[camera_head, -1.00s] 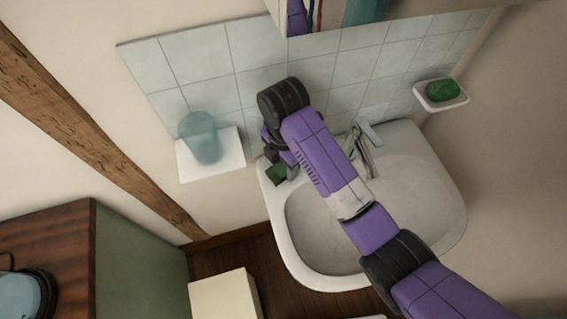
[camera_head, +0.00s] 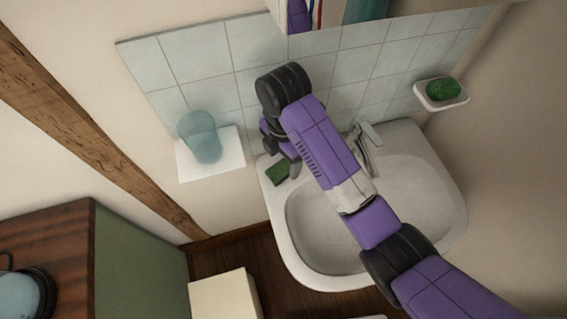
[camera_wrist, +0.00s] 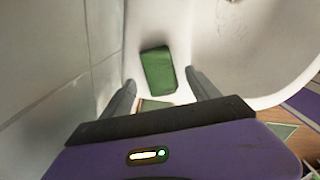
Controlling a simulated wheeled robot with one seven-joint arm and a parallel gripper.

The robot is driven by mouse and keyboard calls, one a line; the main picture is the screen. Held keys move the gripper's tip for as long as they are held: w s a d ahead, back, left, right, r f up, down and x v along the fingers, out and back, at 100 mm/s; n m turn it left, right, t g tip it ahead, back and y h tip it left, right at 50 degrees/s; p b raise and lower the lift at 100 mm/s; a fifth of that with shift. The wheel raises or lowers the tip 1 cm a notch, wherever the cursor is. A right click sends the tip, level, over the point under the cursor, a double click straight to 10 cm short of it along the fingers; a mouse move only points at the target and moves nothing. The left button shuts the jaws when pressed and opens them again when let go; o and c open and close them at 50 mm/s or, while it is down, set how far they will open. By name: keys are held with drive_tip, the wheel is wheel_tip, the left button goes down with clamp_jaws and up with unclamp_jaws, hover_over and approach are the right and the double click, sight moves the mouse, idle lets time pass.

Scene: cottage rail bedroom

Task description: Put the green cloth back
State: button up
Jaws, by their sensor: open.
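The green cloth (camera_head: 278,173) lies on the left corner of the white sink's rim, close to the tiled wall. In the wrist view the cloth (camera_wrist: 158,70) is a small folded block lying flat on the white rim. My gripper (camera_wrist: 160,82) is open, with one finger on each side of the cloth's near part and nothing held. In the head view my gripper (camera_head: 285,158) is over the rim's left corner, partly hidden by my arm. I cannot tell its exact height above the cloth.
The sink (camera_head: 440,200) has a tap (camera_head: 364,150) at its back. A white shelf (camera_head: 215,168) holds a blue tumbler (camera_head: 199,136) at left. A soap dish (camera_head: 420,97) with green soap (camera_head: 443,89) is at right. A cabinet (camera_head: 365,12) hangs above.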

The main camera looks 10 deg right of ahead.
sight(283, 166)
wheel_tip(283, 166, up, 9)
drive_tip(key=p, duration=0.6)
idle(0.3)
drive_tip(key=s+a+f+m+t+y, duration=0.2)
drive_tip(key=s+a+f+m+y, duration=0.25)
drive_tip(key=a+f, duration=0.25)
drive_tip(key=s+d+m+t, duration=0.1)
drive_tip(key=s+m+t, duration=0.1)
drive_tip(key=s+m, duration=0.2)
drive_tip(key=s+d+f+m+t, duration=0.1)
drive_tip(key=s+d+m+t, duration=0.1)
drive_tip(key=s+m, duration=0.2)
drive_tip(key=s+d+m+t, duration=0.2)
drive_tip(key=s+m, duration=0.2)
drive_tip(key=shift+s+f+t, duration=0.25)
drive_tip(key=shift+t, duration=0.15)
drive_tip(key=s+d+r+m+t+h, duration=0.55)
drive_tip(key=s+d+r+m, duration=0.25)
drive_tip(key=s+d+r, duration=0.95)
wheel_tip(283, 166, down, 7)
drive_tip(key=y+b, duration=0.1)
drive_tip(key=b, duration=0.6)
drive_tip(key=shift+w+d+b, duration=0.3)
drive_tip(key=shift+w+d, duration=0.1)
drive_tip(key=shift+w, duration=0.05)
